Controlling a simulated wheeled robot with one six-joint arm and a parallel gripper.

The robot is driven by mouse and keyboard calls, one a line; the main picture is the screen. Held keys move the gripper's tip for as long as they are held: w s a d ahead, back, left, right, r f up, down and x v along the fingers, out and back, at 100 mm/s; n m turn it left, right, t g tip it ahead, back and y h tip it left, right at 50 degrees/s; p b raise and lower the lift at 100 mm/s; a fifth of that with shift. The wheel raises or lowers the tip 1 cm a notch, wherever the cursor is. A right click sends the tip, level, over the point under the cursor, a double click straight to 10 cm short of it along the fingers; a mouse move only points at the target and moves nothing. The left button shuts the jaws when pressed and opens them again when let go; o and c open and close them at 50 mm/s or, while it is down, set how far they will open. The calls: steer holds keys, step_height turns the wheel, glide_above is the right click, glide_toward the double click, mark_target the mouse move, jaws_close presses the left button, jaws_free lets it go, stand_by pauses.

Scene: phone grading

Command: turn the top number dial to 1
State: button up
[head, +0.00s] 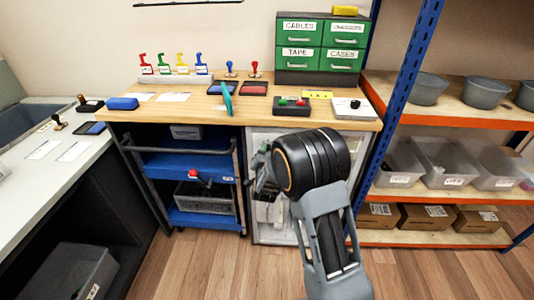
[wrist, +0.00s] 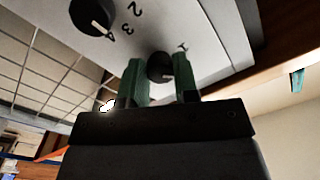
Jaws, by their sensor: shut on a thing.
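A pale panel (wrist: 205,25) fills the top of the wrist view. A black round dial (wrist: 90,16) with a white pointer line sits on it at upper left. The numbers 2, 3 and what looks like 4 are printed beside this dial, and its pointer is towards the last of these. A second, dark round dial (wrist: 159,66) sits between the green fingers of my gripper (wrist: 161,80), which is shut on it. One small mark shows beside it; its other markings and pointer are hidden. I cannot tell which dial is the top one. In the head view, my arm partly hides the gripper (head: 260,168).
My gripper is in front of a white cabinet (head: 285,228) under the wooden worktop (head: 200,108). A blue trolley (head: 200,217) stands close on the left. A blue-and-orange rack (head: 375,195) is on the right. Open wooden floor (head: 420,272) lies in front.

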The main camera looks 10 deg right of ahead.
steer(key=shift+n+b, duration=1.3)
steer(key=shift+n, duration=2.4)
steer(key=o, duration=0.9)
